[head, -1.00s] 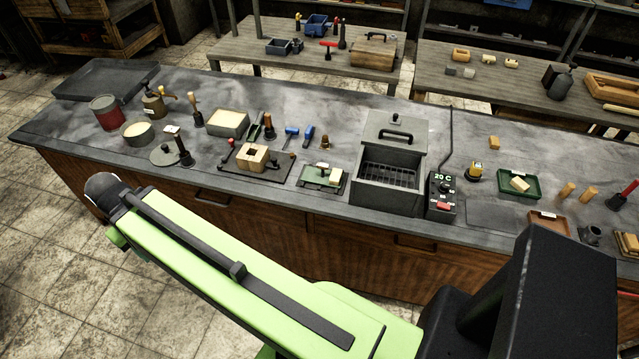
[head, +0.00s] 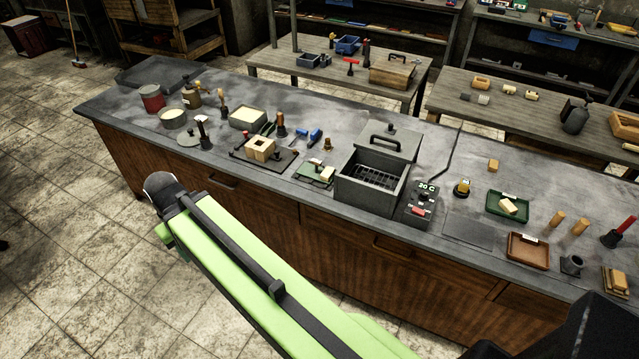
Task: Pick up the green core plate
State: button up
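A small flat green plate (head: 309,178) lies on the bench just left of the grey open-topped box. A pale block (head: 327,173) and a small dark upright part stand on it. A second green piece, a shallow tray with raised walls (head: 492,208), lies farther right with a pale yellow block (head: 508,206) in it. I cannot tell for certain which of the two is the core plate. My green arm link crosses the front of the view, short of the bench. My gripper is not in view.
The long grey bench (head: 455,240) has wooden drawer fronts. The grey box (head: 370,190) and a controller reading 20 C (head: 421,204) stand right of the plate. A dark board with a wooden core box (head: 261,149) is to its left. Tiled floor in front is clear.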

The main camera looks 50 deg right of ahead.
aim_at(314, 172)
jog(key=z, duration=0.15)
jog(key=i, duration=0.9)
jog(key=u, duration=0.05)
